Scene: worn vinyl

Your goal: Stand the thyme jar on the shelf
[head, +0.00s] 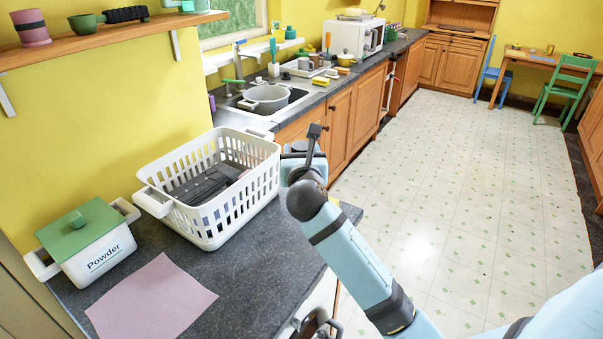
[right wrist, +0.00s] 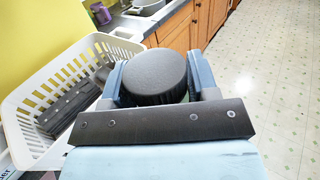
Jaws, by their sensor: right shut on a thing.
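My right gripper (head: 301,165) is shut on a jar with a round black ribbed lid (right wrist: 160,76). The lid faces up between the two fingers in the right wrist view. The jar's label and most of its body are hidden, so I cannot read whether it is thyme. The gripper is at the right side of the white basket, near the counter's edge. A wooden wall shelf (head: 105,41) runs across the upper left of the head view, well away from the gripper. My left gripper is not in view.
The white basket (head: 212,212) holds dark flat items. A powder box (head: 88,243) with a green lid and a pink sheet (head: 150,300) are on the counter.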

